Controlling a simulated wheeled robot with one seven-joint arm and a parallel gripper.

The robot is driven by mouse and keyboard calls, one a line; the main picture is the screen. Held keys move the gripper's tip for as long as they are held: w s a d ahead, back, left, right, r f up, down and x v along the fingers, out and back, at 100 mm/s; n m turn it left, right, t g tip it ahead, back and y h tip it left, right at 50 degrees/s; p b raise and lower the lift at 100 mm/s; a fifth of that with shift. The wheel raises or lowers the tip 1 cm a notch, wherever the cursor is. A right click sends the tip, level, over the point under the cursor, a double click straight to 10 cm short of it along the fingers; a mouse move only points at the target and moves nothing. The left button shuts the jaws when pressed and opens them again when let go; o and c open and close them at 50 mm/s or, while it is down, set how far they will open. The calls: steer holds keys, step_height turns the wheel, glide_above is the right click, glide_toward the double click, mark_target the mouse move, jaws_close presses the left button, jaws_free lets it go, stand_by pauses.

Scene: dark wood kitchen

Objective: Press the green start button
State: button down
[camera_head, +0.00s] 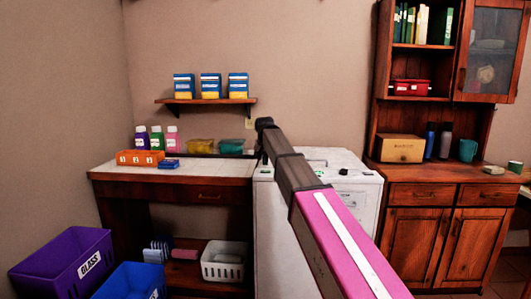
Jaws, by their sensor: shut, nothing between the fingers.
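A white appliance (272,225) stands between the counter and the wooden cabinet. A small green spot, apparently the green start button (318,173), shows at its top front, just right of my arm. A small dark mark, maybe a knob, sits to the right of it. My arm reaches from the lower right up and across the appliance, hiding part of its front and top. My gripper (264,125) is at the far dark end of the arm, up and left of the green spot. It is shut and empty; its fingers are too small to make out.
A counter (110,173) at left holds bottles, an orange tray and a blue box. A wall shelf (205,101) with blue-yellow boxes hangs above it. Purple (60,262) and blue bins stand at lower left. A wooden cabinet (430,220) stands close on the right.

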mark_target(266, 171)
steer(key=shift+f, duration=1.2)
